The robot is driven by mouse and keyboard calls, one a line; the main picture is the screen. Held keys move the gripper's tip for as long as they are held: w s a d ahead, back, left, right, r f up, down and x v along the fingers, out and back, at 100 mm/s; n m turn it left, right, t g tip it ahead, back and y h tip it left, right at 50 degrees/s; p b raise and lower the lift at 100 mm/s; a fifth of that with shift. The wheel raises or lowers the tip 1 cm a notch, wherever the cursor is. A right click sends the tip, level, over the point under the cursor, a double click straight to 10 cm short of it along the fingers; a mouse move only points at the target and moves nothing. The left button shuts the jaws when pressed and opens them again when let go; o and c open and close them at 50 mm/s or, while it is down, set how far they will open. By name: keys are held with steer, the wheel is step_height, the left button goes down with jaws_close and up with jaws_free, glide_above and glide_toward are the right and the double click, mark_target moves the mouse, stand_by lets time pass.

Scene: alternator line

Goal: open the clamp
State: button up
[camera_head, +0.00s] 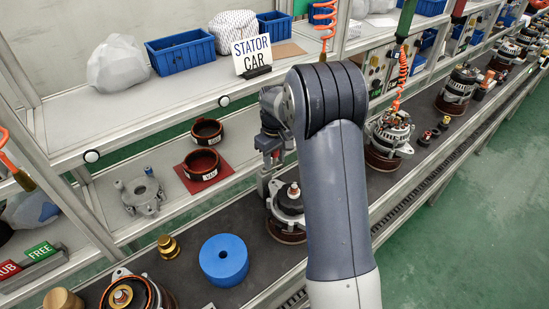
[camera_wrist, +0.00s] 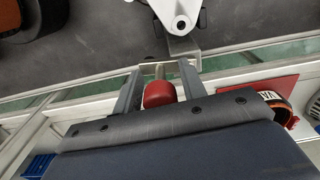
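The clamp's red knob (camera_wrist: 159,94) shows in the wrist view, with a pale metal stem and bracket (camera_wrist: 182,48) just beyond it. My gripper (camera_wrist: 160,70) has its two grey fingers apart, one on each side of the knob. A narrow gap seems to show beside the knob, so the fingers do not look closed on it. In the head view my gripper (camera_head: 267,158) points down beside an alternator (camera_head: 290,197) on the dark line. My arm hides part of this area, and I cannot make out the knob there.
The shelf rail (camera_head: 190,122) runs close by.

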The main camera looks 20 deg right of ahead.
steer(key=shift+o, duration=0.9)
step_height(320, 180, up, 11)
steer(key=shift+f+b, duration=0.1)
steer(key=shift+b, duration=0.5)
step_height(320, 180, down, 10)
steer(key=shift+f+p, duration=0.25)
steer(key=shift+p, duration=0.35)
steer(key=shift+f, duration=0.2)
steer(key=shift+s, duration=0.1)
steer(key=shift+m, duration=0.3)
